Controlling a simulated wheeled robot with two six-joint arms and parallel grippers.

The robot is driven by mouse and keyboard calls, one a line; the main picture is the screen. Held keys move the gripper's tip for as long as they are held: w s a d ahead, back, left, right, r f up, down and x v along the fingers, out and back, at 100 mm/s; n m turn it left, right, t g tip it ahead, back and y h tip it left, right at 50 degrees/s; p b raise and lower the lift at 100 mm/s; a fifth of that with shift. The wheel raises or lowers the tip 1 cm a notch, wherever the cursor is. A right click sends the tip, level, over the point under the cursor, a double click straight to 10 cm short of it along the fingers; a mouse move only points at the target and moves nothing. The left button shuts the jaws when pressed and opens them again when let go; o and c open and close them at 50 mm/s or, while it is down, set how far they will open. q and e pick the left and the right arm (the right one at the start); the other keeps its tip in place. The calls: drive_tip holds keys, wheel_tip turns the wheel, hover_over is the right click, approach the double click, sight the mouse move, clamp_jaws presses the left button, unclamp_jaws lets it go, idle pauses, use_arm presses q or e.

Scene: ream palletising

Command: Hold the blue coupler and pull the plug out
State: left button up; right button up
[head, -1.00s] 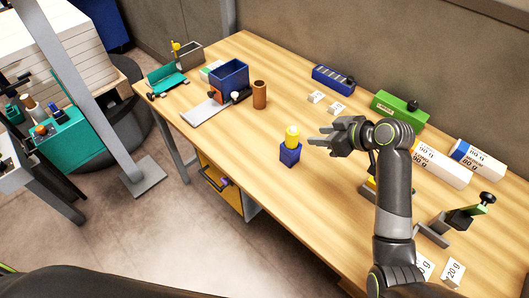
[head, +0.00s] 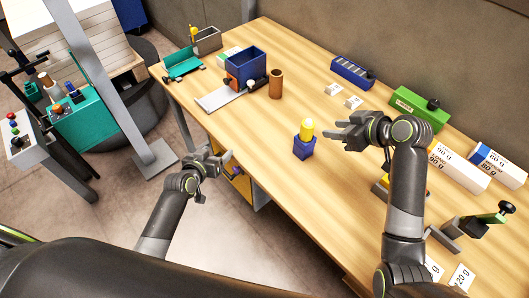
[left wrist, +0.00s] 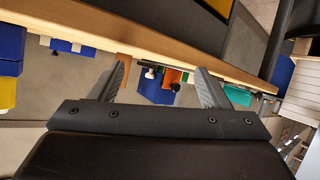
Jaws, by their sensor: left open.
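The blue coupler (head: 304,148) stands upright on the wooden table near its front edge, with the yellow plug (head: 306,129) seated in its top. My right gripper (head: 328,126) is open and empty, just to the right of the plug and apart from it. My left gripper (head: 220,168) is open and empty, in front of the table edge, to the left of the coupler and well apart from it. In the left wrist view nothing is between its two fingers (left wrist: 165,82). That view looks inverted, and a blue and yellow object is cut off at its left edge.
The table (head: 262,185) is clear around the coupler. A brown cylinder (head: 276,84) and a blue bin (head: 245,66) stand behind left. A green box (head: 418,106) and white reams (head: 458,168) lie on the right. A grey post (head: 105,95) stands at left.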

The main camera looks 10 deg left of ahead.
use_arm(q)
drive_tip(key=s+d+r+m+h, duration=0.1)
drive_tip(key=d+r+m+h, duration=0.25)
drive_tip(key=d, duration=0.55)
drive_tip(key=m+g+h, duration=0.2)
drive_tip(key=m+h, duration=0.1)
drive_tip(key=m, duration=0.2)
approach(300, 141)
drive_tip(key=x, duration=1.2)
drive_tip(key=shift+w+d+f, duration=0.15)
drive_tip(key=shift+w+d, duration=0.05)
drive_tip(key=shift+w, duration=0.05)
